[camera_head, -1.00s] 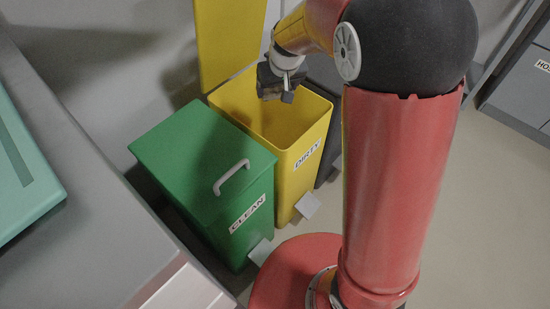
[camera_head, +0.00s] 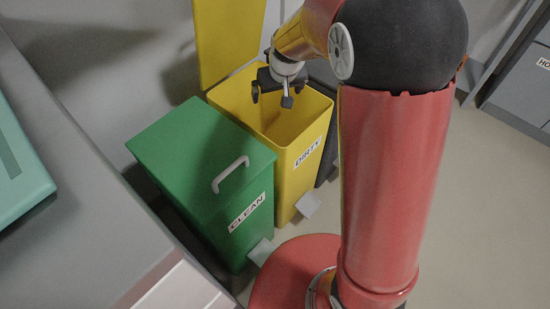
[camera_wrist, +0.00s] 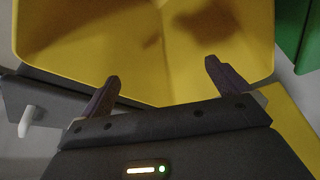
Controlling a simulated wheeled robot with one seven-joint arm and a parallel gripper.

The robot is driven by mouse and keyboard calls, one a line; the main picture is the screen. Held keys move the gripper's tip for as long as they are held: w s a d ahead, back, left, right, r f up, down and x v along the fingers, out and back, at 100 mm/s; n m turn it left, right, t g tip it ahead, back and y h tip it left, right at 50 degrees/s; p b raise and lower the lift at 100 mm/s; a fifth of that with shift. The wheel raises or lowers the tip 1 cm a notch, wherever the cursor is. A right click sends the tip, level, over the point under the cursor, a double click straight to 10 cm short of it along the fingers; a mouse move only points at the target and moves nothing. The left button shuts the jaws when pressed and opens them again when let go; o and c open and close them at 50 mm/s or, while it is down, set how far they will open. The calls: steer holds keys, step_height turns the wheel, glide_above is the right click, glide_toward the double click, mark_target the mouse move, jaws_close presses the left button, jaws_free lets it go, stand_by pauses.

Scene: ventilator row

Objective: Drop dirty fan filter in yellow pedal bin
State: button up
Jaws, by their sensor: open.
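The yellow pedal bin (camera_head: 286,185), labelled DIRTY, stands with its lid (camera_head: 228,40) raised at the back. My gripper (camera_head: 271,99) is over the bin's mouth with its fingers spread apart and nothing between them. In the wrist view my gripper (camera_wrist: 162,74) is also open and empty, above the bin's yellow inner wall (camera_wrist: 70,35). Dark patches that look like shadows lie on that wall. The dirty fan filter is not visible in either view; the bin's floor is mostly hidden.
A shut green bin (camera_head: 190,150) labelled CLEAN, with a grey handle, stands against the yellow bin's left side. A dark bin (camera_head: 325,165) stands partly hidden behind my arm. A grey counter (camera_head: 80,220) fills the left, and grey cabinets (camera_head: 522,95) stand far right.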

steer(key=v, duration=0.7)
steer(key=shift+r, duration=0.35)
steer(key=shift+s, duration=0.15)
